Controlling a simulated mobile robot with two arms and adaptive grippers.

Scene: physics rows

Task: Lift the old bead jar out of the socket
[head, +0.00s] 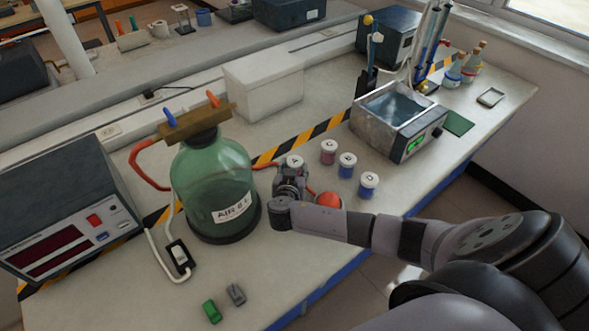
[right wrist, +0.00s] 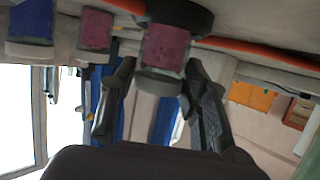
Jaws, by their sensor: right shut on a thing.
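My right gripper (head: 291,179) is beside the green bottle, shut on a small bead jar. The jar's pale lid (head: 295,161) shows above the fingers in the head view. In the right wrist view the jar (right wrist: 165,48), with dark pink contents, sits between the two fingers (right wrist: 160,78). Its base end meets a round black socket (right wrist: 188,13). I cannot tell whether the jar is still seated in it or just clear. The socket is hidden behind the gripper in the head view. My left gripper is not in view.
A red-filled jar (head: 328,152) and two blue-filled jars (head: 347,165) (head: 368,185) stand just right. The large green bottle (head: 215,185) is close on the left. A red bulb (head: 328,200) lies by my wrist. A metal water bath (head: 398,115) stands behind right.

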